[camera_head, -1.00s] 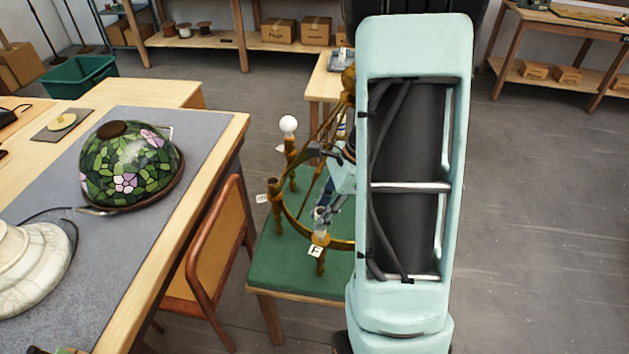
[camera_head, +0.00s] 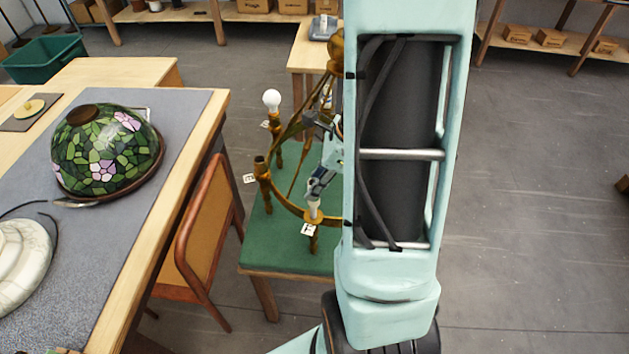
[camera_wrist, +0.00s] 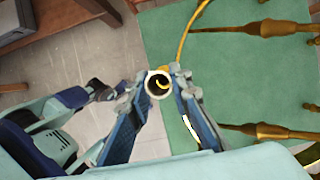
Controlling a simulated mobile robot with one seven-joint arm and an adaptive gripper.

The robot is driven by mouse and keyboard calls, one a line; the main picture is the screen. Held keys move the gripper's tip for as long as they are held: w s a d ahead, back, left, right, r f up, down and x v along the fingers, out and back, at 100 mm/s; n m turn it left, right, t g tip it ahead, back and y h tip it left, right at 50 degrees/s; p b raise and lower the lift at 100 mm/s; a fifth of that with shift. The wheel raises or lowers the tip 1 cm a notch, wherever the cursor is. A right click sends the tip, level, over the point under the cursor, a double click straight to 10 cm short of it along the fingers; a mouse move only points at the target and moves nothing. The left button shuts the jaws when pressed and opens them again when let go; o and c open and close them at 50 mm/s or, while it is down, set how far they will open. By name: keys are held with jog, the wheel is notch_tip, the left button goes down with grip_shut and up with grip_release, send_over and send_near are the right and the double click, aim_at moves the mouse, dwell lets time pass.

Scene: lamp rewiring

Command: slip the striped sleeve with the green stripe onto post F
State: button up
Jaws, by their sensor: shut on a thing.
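The brass chandelier (camera_head: 290,208) stands on a green-topped table. Post F, on its near arm, is marked by a white F tag (camera_head: 309,230). My gripper (camera_head: 317,190) is shut on a pale sleeve (camera_head: 312,209), which stands nearly upright directly over post F's cup. In the wrist view my gripper's fingers (camera_wrist: 158,88) pinch the sleeve (camera_wrist: 149,83) from both sides, and I look down into its open round end. I cannot tell how far the sleeve is over the post. Its stripe colour does not show.
Another bare post (camera_head: 262,172) with a tag stands left of F, and a post with a white bulb (camera_head: 272,100) stands behind. A wooden chair (camera_head: 198,235) and a workbench with a stained-glass shade (camera_head: 105,152) are to the left. The floor at right is clear.

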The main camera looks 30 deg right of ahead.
jog(key=shift+f+b, duration=2.1)
jog(key=shift+f, duration=0.6)
jog(key=shift+w+f, duration=0.1)
jog(key=shift+f, duration=0.05)
jog(key=o, duration=0.9)
jog(key=shift+c, duration=0.2)
